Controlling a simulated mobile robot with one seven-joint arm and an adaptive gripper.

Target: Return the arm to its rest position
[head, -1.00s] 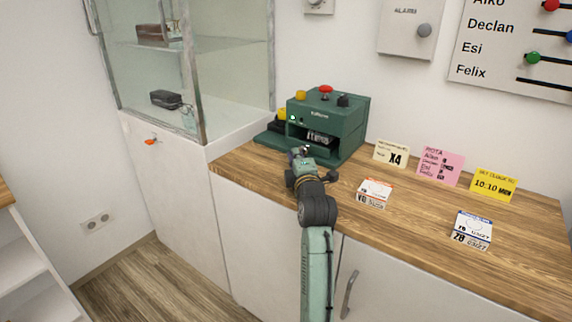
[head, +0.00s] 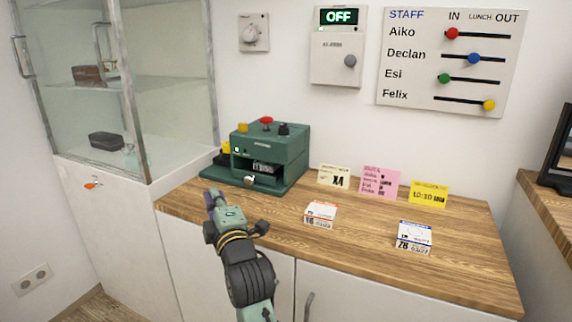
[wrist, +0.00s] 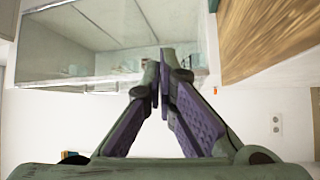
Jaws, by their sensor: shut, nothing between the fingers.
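My gripper (head: 212,200) is in front of the counter's left front edge in the head view, with my arm reaching up from the bottom. In the wrist view my gripper (wrist: 163,75) has its purple-padded fingers together at the tips, with nothing between them. The green machine (head: 285,150) stands on the wooden counter (head: 360,240) beyond the gripper, apart from it.
A glass cabinet (head: 165,110) stands at the left. Two small boxes, one red-marked (head: 320,213) and one blue-marked (head: 414,236), lie on the counter. Behind them stand a cream card (head: 333,176), a pink card (head: 380,182) and a yellow card (head: 429,194). An alarm panel (head: 335,70) reads OFF.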

